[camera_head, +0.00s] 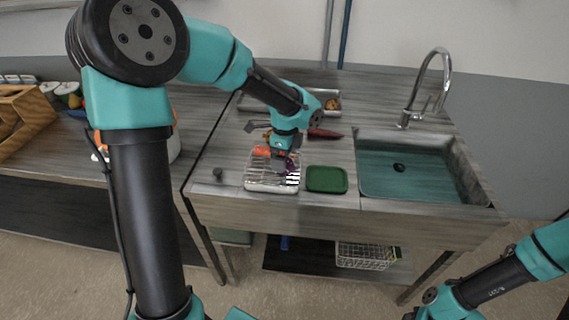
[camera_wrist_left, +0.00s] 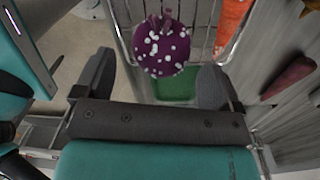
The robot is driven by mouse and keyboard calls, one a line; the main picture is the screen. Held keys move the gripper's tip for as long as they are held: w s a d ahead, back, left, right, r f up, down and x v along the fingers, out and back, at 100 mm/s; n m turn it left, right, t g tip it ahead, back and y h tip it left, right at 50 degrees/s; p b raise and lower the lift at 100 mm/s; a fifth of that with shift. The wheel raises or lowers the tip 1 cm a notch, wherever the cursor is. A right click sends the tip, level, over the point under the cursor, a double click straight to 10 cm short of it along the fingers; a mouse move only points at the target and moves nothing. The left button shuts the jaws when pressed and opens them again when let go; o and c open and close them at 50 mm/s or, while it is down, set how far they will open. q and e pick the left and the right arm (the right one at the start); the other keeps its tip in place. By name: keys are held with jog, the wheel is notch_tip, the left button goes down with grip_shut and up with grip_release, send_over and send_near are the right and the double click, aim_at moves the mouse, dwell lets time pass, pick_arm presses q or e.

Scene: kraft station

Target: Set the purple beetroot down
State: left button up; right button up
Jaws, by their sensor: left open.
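The purple beetroot (camera_wrist_left: 163,47), dotted with white spots, shows in the left wrist view just beyond and between the fingertips. It is over the wire rack (camera_wrist_left: 122,25); I cannot tell for sure whether it rests on the bars. In the head view my left gripper (camera_head: 280,160) is low over the rack (camera_head: 258,187), and the arm mostly hides the beetroot. In the left wrist view my left gripper (camera_wrist_left: 156,68) is open, its dark fingers apart on either side, with no clear contact on the beetroot. My right gripper is out of view.
An orange carrot (camera_head: 262,151) lies at the rack's back. A green tray or board (camera_head: 327,179) is right of the rack, then the sink (camera_head: 420,175) with its tall tap (camera_head: 440,65). A dark red item (camera_head: 325,134) and a metal tray (camera_head: 318,96) lie behind.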

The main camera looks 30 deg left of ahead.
pick_arm(q)
notch_tip(320, 180, up, 8)
jog(key=shift+w+r, duration=0.1)
jog(key=shift+w, duration=0.05)
dwell(0.7)
